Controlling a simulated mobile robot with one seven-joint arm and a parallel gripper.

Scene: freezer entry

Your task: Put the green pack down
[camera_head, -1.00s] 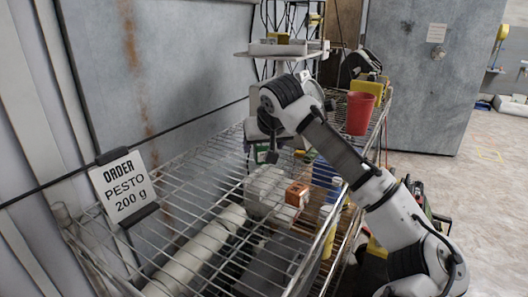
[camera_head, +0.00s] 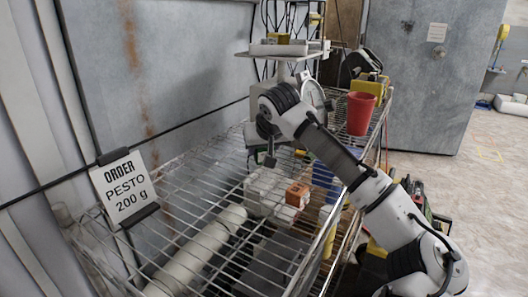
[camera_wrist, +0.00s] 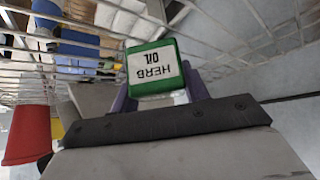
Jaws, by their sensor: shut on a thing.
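The green pack (camera_wrist: 156,72) has a white label reading "HERB OIL", which shows upside down in the wrist view. My gripper (camera_wrist: 158,95) is shut on it, with a finger on each side. In the head view my gripper (camera_head: 267,158) is low over the far part of the wire shelf (camera_head: 190,185). Only a small bit of green shows there, mostly hidden by the gripper. I cannot tell whether the pack touches the wires.
An order card (camera_head: 124,187) reading "PESTO 200 g" hangs at the left. A red cup (camera_head: 360,113) stands behind my arm. A round dial (camera_head: 312,94) is beside my wrist. Bare wires show at front left.

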